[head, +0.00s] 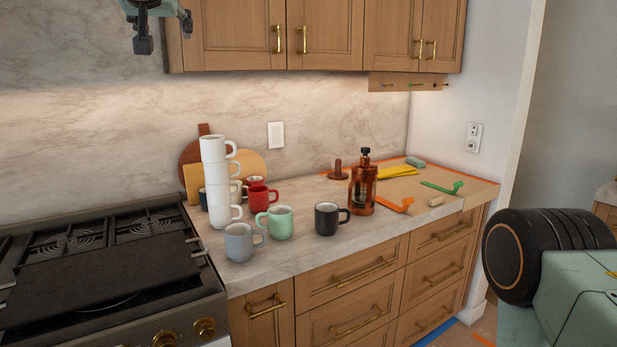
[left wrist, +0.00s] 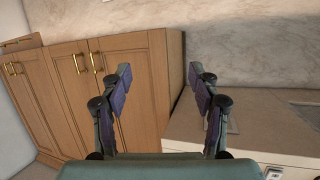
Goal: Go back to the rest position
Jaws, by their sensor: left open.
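My left gripper (head: 142,42) shows at the top left of the head view, high in front of the marble wall and left of the upper cabinets. In the left wrist view my left gripper (left wrist: 160,82) has its two fingers wide apart, with nothing between them. It touches nothing that I can see. My right gripper is not in view. A dark round joint and a teal link at the right edge of the head view are parts of my own body.
A stack of white mugs (head: 216,180) stands on the counter (head: 300,248). Near it are a grey mug (head: 239,242), a green mug (head: 280,222), a black mug (head: 327,219) and a red mug (head: 258,198). The stove (head: 110,270) is at left. Upper cabinets (head: 330,35) hang close to my left gripper.

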